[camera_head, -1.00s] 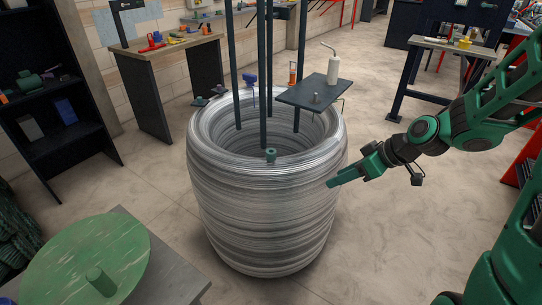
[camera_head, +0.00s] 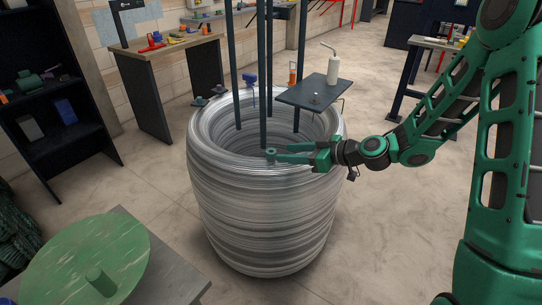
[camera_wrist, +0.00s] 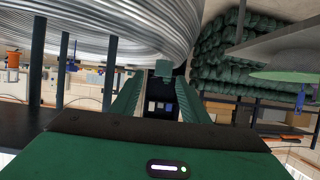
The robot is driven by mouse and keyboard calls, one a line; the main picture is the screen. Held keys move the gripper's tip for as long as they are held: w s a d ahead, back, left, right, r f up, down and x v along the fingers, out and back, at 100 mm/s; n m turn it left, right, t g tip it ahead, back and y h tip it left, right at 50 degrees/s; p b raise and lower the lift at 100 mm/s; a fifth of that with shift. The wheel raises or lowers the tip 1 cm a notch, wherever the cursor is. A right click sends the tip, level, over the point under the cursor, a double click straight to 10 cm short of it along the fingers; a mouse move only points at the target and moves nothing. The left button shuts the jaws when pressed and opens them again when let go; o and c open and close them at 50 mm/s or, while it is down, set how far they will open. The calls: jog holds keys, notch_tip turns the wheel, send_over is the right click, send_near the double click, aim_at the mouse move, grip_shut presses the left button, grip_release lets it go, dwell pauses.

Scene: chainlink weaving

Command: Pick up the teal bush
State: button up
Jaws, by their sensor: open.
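The teal bush (camera_head: 270,153) is a small teal piece at the top rim of the wire coil (camera_head: 262,215), on its near side. In the wrist view the bush (camera_wrist: 163,67) shows as a small teal block at the far end of the gap between my fingers. My gripper (camera_head: 281,152) is open, just right of the bush, its fingers pointing left over the rim. The wrist view shows both green fingers of my gripper (camera_wrist: 160,85) apart, with nothing held between them. I cannot tell whether a fingertip touches the bush.
Dark upright posts (camera_head: 263,75) rise from inside the coil, close behind the bush. A small dark plate (camera_head: 300,97) carrying a white bottle (camera_head: 332,66) overhangs the coil's right side. A green disc (camera_head: 85,262) lies on a grey table at front left. Floor right of the coil is clear.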

aim_at(275, 153)
jog(key=shift+x, duration=2.7)
jog(key=shift+s+a+r, duration=0.1)
jog(key=shift+s+r, duration=0.05)
jog(key=c, duration=1)
